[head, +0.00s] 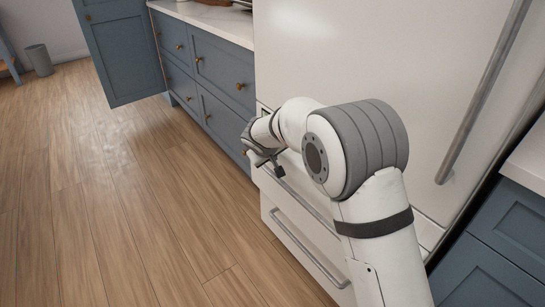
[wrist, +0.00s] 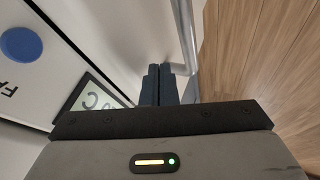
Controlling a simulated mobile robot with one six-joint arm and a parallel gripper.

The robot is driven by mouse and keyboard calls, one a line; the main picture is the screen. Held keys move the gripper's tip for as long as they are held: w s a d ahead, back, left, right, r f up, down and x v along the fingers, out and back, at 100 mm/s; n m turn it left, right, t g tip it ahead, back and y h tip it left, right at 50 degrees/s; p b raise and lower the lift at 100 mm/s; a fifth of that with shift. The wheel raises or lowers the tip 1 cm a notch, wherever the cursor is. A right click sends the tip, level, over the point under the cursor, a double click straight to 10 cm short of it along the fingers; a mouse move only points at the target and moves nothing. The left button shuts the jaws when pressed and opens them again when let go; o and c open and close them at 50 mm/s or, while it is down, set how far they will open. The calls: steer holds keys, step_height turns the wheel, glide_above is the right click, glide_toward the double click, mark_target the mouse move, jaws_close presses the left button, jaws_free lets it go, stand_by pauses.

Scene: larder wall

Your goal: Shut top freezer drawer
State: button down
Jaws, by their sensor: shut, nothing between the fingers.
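The white fridge-freezer (head: 370,60) has two drawers low down. The top freezer drawer (head: 318,193) has a long metal handle (head: 300,200), partly hidden behind my arm. I cannot tell how far out this drawer stands. My gripper (head: 276,168) is at the left end of the drawer front, close to the handle. In the wrist view my gripper (wrist: 161,72) is shut and empty, its dark fingers together beside a metal handle bar (wrist: 186,35) and a white front (wrist: 130,30). Contact cannot be made out.
The lower freezer drawer (head: 290,253) has its own handle. Blue cabinets (head: 215,75) stand left of the fridge, with one blue door (head: 122,45) standing out. A small display (wrist: 92,100) and a blue disc (wrist: 20,44) show in the wrist view. The wooden floor (head: 110,190) is clear.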

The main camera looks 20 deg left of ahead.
steer(key=s+a+f+p+v, duration=0.1)
steer(key=s+p+v, duration=0.1)
steer(key=v, duration=0.9)
steer(key=s+d+n+h+p, duration=0.6)
steer(key=s+d+n+p, duration=0.8)
steer(key=d+n, duration=0.5)
steer(key=b+x, duration=0.1)
steer(key=x, duration=0.2)
steer(key=b+x, duration=0.1)
steer(key=x, duration=0.3)
steer(key=d+b+x, duration=0.1)
steer(key=b+x, duration=0.1)
steer(key=x, duration=0.2)
steer(key=shift+w+d+r, duration=0.15)
steer(key=shift+w+r, duration=0.05)
steer(key=shift+w+d, duration=0.3)
steer(key=shift+w, duration=0.3)
